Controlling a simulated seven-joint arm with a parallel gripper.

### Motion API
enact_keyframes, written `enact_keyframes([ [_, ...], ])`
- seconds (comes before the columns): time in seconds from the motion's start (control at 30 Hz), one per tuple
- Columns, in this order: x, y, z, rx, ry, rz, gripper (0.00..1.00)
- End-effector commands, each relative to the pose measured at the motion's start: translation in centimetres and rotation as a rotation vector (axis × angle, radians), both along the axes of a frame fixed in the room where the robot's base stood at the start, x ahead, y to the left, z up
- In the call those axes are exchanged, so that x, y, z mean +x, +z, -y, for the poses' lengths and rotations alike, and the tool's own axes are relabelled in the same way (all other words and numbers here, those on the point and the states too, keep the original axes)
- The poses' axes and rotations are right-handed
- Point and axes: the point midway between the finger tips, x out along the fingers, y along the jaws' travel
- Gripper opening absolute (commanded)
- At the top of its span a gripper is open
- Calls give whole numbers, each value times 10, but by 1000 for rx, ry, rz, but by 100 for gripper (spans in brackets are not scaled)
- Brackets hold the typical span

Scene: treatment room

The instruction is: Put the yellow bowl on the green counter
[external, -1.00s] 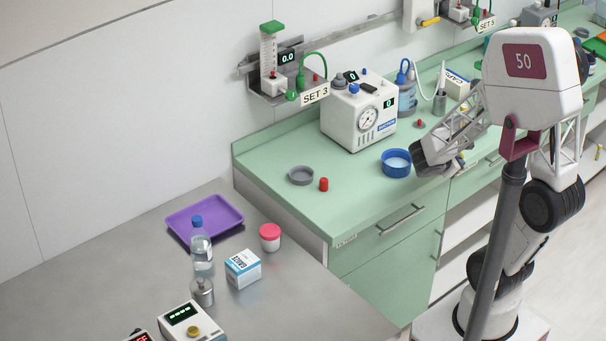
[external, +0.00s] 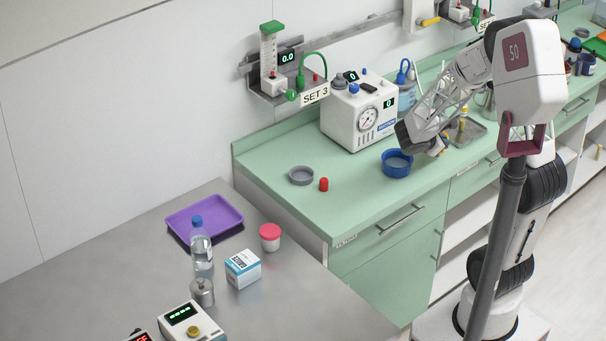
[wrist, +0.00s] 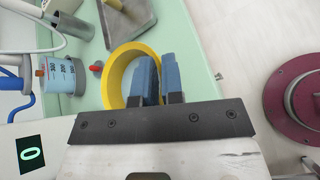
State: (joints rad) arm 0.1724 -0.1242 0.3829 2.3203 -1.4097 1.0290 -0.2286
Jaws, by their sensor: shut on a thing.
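The yellow bowl (wrist: 112,70) shows in the wrist view, at the fingertips. My gripper (wrist: 158,74) is shut on its rim, with one blue finger inside the bowl and the other outside. The green counter (wrist: 185,68) lies beneath and around the bowl; I cannot tell whether the bowl touches it. In the external view, the yellow bowl is hidden by my arm. My gripper (external: 444,148) there is over the green counter (external: 375,205), just right of a blue bowl (external: 397,166).
A gauge machine (external: 358,118) stands behind the blue bowl. A grey dish (external: 301,175) and red cap (external: 324,184) lie left. A metal tray (external: 470,132) is right of my gripper. The counter's front left stretch is clear. A steel table (external: 290,300) adjoins at left.

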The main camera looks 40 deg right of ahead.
Motion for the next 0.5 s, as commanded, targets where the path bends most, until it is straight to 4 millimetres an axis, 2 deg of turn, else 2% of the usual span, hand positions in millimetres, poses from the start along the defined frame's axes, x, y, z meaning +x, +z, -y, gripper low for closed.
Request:
enact_keyframes([
  [0.2,21,-3,10,-1,-1,-1,0],
  [0.5,27,-3,14,-1,-1,-1,0],
])
